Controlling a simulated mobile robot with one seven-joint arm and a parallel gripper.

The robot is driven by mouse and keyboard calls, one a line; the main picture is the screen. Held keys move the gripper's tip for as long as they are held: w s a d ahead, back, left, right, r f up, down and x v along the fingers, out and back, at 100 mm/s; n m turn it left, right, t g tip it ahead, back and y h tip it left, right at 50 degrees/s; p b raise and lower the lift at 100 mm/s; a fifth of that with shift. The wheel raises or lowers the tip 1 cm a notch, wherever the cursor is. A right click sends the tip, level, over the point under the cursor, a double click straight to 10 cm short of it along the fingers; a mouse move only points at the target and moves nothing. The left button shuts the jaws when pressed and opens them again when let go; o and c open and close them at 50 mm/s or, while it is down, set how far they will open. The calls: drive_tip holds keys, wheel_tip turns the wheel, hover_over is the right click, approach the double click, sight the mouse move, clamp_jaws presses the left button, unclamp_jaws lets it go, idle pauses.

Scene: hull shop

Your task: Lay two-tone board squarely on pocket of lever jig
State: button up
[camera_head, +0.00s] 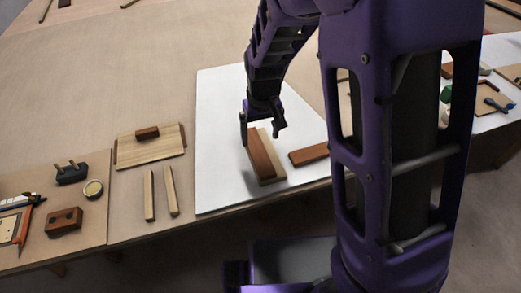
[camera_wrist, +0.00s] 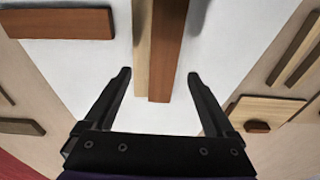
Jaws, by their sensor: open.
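The two-tone board (camera_head: 264,157), one long strip red-brown and one pale, lies on the white sheet (camera_head: 222,120) in the head view. It also shows in the wrist view (camera_wrist: 163,55), lengthwise, with its near end between the finger lines. My gripper (camera_head: 262,138) is open and empty at the board's far end. In the wrist view its two fingertips (camera_wrist: 159,75) stand apart on either side of the board, with gaps; I cannot tell their height. I cannot tell for sure which fixture is the lever jig; a pale wooden plate (camera_head: 150,150) with dark end strips and a brown block lies to the left.
A red-brown bar (camera_head: 309,154) lies just right of the board. Two pale sticks (camera_head: 149,195) lie left of the sheet. The sheet's left part is clear.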

sight(258, 150)
drive_tip(key=f, duration=0.3)
drive_tip(key=f+b, duration=0.1)
drive_tip(key=f, duration=0.1)
drive_tip(key=shift+w+a+f, duration=0.15)
drive_tip(key=shift+a+f, duration=0.05)
drive_tip(key=shift+a, duration=0.15)
drive_tip(key=shift+r, duration=0.1)
clamp_jaws()
